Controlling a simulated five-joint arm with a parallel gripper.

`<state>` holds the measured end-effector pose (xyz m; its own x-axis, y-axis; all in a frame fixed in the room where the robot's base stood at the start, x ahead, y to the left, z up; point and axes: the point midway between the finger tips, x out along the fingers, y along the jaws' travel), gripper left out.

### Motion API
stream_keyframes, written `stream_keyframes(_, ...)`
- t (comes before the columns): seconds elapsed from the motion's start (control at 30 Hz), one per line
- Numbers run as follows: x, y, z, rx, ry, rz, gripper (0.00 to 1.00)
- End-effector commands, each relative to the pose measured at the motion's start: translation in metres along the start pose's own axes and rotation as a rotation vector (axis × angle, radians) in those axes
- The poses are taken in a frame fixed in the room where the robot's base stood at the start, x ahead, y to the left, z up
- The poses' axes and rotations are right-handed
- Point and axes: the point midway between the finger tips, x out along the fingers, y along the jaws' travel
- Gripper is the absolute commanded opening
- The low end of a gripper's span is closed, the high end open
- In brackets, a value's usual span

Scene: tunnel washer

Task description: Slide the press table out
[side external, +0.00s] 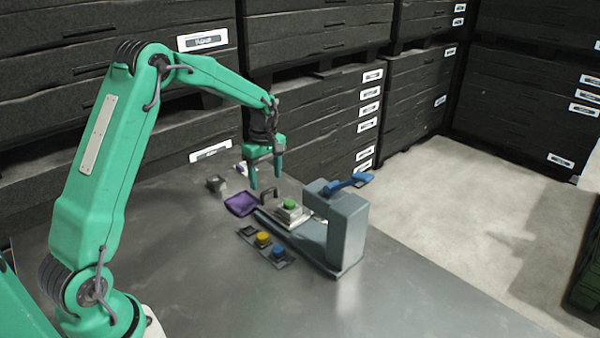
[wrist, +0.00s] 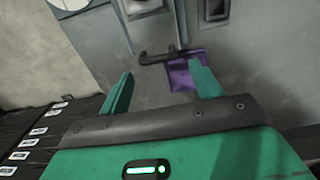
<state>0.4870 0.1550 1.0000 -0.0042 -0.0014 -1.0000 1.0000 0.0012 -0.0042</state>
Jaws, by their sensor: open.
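The press (side external: 347,232) is a grey C-shaped frame on a long base with a blue lever (side external: 348,184) on top. Its press table (side external: 285,221) is a pale plate with a green round piece (side external: 290,204) on it, at the frame's opening. A black handle (side external: 268,193) stands at the table's left end; it also shows in the wrist view (wrist: 155,56). My gripper (side external: 266,180) is open and empty, above and close to the handle. In the wrist view my gripper's fingers (wrist: 163,88) are spread, with the handle beyond them; no contact shows.
A purple tray (side external: 240,204) lies left of the handle, also in the wrist view (wrist: 180,76). A dark rack (side external: 249,232) with yellow and blue round pieces lies in front of the press. A small grey block (side external: 216,184) stands behind. The front of the metal tabletop is clear.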

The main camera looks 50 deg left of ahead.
Motion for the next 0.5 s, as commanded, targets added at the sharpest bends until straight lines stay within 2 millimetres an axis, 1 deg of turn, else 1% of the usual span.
stream_keyframes(0.03,-0.008,0.001,-0.001,-0.001,0.001,0.003,0.65)
stream_keyframes(0.23,-0.033,0.000,-0.001,-0.002,0.000,0.001,0.65)
stream_keyframes(0.4,-0.044,-0.001,-0.001,-0.002,-0.001,-0.003,0.65)
stream_keyframes(0.5,-0.046,-0.001,-0.001,-0.002,-0.001,-0.003,0.65)
